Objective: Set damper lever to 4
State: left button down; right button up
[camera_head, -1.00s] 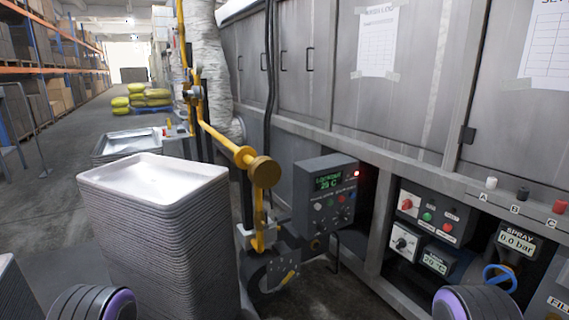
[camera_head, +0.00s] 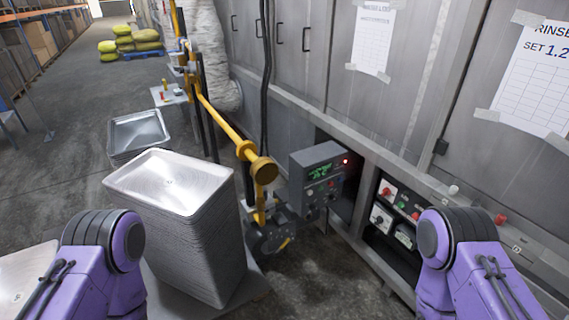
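No part is clearly marked as the damper lever, and I cannot make out a numbered scale. A yellow pipe assembly (camera_head: 217,121) runs down in front of the machine to a round brass-coloured end (camera_head: 263,170). Below it is a dark round fitting (camera_head: 270,241) with a small yellow plate; its details are too small to read. A grey control box (camera_head: 318,174) with a green display and a red light sits just right of the pipe. Purple and black links of both my arms show at the lower left and lower right. Both grippers are out of view.
A tall stack of metal trays (camera_head: 172,182) stands left of the pipe, with a lower stack (camera_head: 138,131) behind it. A recessed control panel (camera_head: 398,210) is at the right. Paper sheets (camera_head: 373,36) hang on the grey machine. The aisle at far left is open floor.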

aim_at(286, 241)
jog(key=u, duration=0.35)
jog(key=i, duration=0.9)
